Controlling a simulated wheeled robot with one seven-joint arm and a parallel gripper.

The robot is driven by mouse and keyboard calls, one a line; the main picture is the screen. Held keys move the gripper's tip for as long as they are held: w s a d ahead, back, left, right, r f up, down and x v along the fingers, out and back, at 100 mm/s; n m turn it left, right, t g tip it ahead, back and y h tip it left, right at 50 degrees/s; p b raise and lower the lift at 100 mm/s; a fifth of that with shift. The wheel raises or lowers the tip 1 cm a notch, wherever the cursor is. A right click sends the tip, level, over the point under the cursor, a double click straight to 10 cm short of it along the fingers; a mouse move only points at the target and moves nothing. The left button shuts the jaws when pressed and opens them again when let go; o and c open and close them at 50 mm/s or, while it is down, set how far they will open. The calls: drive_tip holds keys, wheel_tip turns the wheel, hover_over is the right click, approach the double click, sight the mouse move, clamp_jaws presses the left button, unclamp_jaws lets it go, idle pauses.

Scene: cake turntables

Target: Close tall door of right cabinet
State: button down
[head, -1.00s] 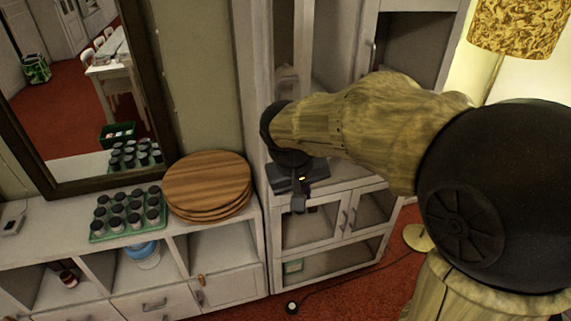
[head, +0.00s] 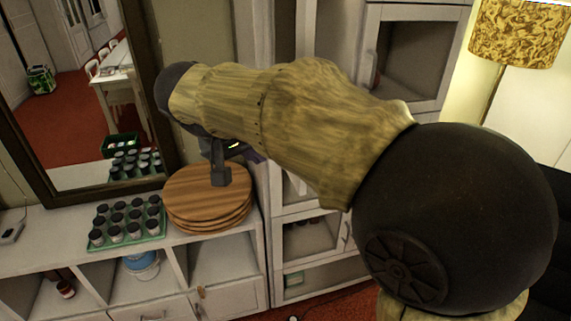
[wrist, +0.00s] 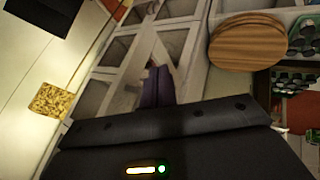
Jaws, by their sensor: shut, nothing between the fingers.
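The right cabinet (head: 292,222) is a pale wooden unit with glass-paned doors, in the middle of the head view. A tall, narrow framed panel (head: 286,30) stands upright at its upper left; my arm covers its lower part, and I cannot tell how far it stands open. An upper glass door (head: 418,55) with a handle shows at right. The wrist view shows the cabinet's pale frames and panes (wrist: 118,48) tilted. My gripper (head: 221,180) is shut and empty, left of the cabinet and in front of the round boards in the head view. Its purple fingers (wrist: 158,86) show in the wrist view.
Stacked round wooden boards (head: 208,198) and a green tray of jars (head: 126,222) sit on the low shelf unit (head: 70,262) at left. A mirror (head: 90,95) stands behind them. A patterned lamp (head: 515,32) is at far right.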

drive_tip(key=w+d+f+p, duration=0.3)
drive_tip(key=w+d+f, duration=0.2)
drive_tip(key=d+f, duration=0.1)
drive_tip(key=shift+w+d+f, duration=0.15)
drive_tip(key=shift+d+f, duration=0.2)
drive_tip(key=shift+f, duration=0.05)
drive_tip(key=shift+w+p, duration=0.1)
drive_tip(key=shift+p, duration=0.25)
